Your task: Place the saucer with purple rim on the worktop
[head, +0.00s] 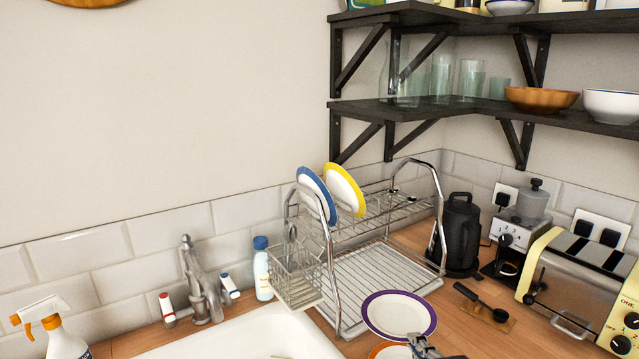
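The saucer with purple rim (398,312) is at the lower middle right in the head view, its white face up, in front of the dish rack's right end. My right gripper (418,343) is at the saucer's near rim, at the bottom edge of the picture. Its fingers look closed on that rim, though only their tips show. I cannot tell how far the saucer is above the worktop (470,338). My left gripper is out of the picture.
An orange-rimmed plate (388,351) shows just below the saucer, cut off by the frame. The dish rack (372,278) holds a blue-rimmed and a yellow-rimmed plate. The sink (250,335) is left; a black utensil (482,303), kettle (459,235) and toaster (575,278) are right.

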